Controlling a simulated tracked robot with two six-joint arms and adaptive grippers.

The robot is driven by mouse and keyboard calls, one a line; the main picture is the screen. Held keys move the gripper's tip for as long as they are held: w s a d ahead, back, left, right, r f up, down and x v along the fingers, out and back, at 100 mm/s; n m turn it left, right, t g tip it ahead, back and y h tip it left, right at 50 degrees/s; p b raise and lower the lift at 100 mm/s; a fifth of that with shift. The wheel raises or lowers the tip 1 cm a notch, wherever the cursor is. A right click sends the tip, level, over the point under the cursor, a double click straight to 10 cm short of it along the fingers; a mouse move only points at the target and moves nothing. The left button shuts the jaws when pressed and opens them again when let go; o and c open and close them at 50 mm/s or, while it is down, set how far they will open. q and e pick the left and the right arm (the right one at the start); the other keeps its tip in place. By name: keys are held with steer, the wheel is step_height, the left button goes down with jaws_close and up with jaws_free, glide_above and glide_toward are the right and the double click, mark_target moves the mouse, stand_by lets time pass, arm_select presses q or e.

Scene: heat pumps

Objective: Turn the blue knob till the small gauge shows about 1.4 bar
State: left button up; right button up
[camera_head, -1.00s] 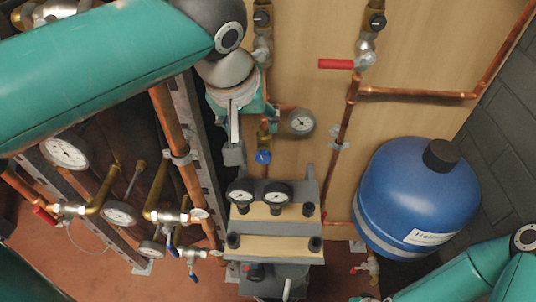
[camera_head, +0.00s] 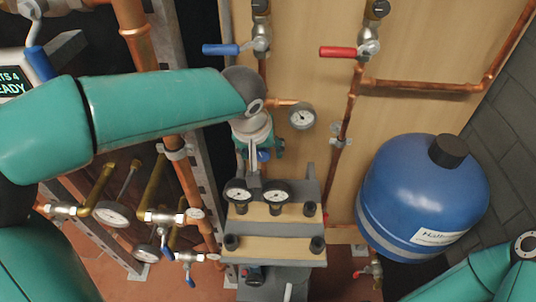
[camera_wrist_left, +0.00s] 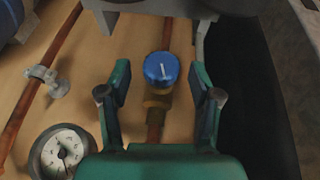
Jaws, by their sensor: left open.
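The blue knob (camera_wrist_left: 161,67) has a white line on its top and sits on a brass valve on a copper pipe. In the head view the knob (camera_head: 264,156) is partly hidden by my left gripper (camera_head: 258,160). In the left wrist view my left gripper (camera_wrist_left: 160,78) is open, with one finger on each side of the knob and visible gaps between. Whether the fingertips are level with the knob in depth, I cannot tell. The small gauge (camera_head: 302,116) is right of the knob; the wrist view shows it (camera_wrist_left: 62,152) at lower left, its reading too small to tell. My right gripper is out of view.
A blue-handled valve (camera_head: 222,49) and a red-handled valve (camera_head: 340,52) are on the pipes above. A blue tank (camera_head: 424,195) stands at right. A grey stand with two gauges (camera_head: 257,194) is just below the knob. Pipes and valves (camera_head: 165,217) crowd the lower left.

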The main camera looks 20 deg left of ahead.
arm_select(q)
steer(key=shift+w+f, duration=0.2)
steer(key=shift+f, duration=0.25)
steer(key=c, duration=1.1)
steer(key=shift+d, duration=0.55)
steer(key=shift+a, duration=0.3)
steer(key=shift+c, duration=0.2)
steer(key=shift+a, duration=0.1)
